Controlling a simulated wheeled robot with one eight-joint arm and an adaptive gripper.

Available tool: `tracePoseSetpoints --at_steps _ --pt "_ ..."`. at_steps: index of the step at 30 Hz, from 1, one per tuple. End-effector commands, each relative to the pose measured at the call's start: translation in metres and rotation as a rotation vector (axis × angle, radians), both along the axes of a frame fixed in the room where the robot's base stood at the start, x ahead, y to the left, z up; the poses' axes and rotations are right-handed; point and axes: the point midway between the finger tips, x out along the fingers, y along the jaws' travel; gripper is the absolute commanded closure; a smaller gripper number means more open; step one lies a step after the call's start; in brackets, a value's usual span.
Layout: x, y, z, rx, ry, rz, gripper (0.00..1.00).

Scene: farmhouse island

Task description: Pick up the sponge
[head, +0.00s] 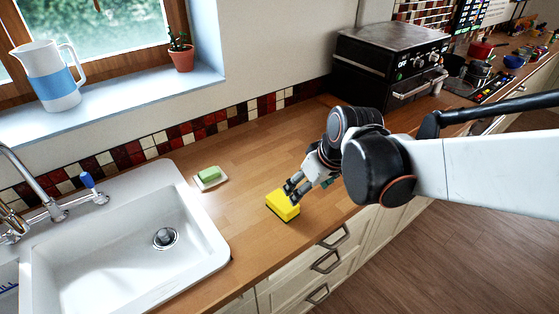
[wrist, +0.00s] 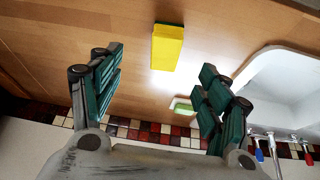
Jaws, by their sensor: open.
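A yellow sponge (head: 282,206) with a dark green underside lies on the wooden counter, to the right of the sink. In the wrist view the sponge (wrist: 167,48) shows beyond the fingertips, between the two fingers' lines and a little above them. My gripper (head: 293,190) is close to the sponge at its upper right in the head view. In the wrist view my gripper (wrist: 156,72) is open, with nothing between its green-padded fingers. Whether a fingertip touches the sponge I cannot tell.
A green soap bar (head: 209,174) on a white dish lies behind the sponge, near the white sink (head: 120,250). A black oven (head: 385,68) stands farther right along the counter. The wooden counter (head: 245,160) around the sponge is clear; its front edge is near.

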Motion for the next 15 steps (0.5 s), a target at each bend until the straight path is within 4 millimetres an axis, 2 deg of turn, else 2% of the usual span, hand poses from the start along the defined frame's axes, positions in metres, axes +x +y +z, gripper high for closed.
tracePoseSetpoints --at_steps 3,8,11,15 --pt "0.014 0.016 0.000 -0.001 0.018 0.065 0.30" --pt "0.022 0.026 -0.006 -0.004 0.029 0.112 0.30" --pt "0.025 0.029 -0.015 -0.004 0.032 0.120 0.30" --pt "0.033 0.034 -0.038 -0.005 0.032 0.122 0.30"
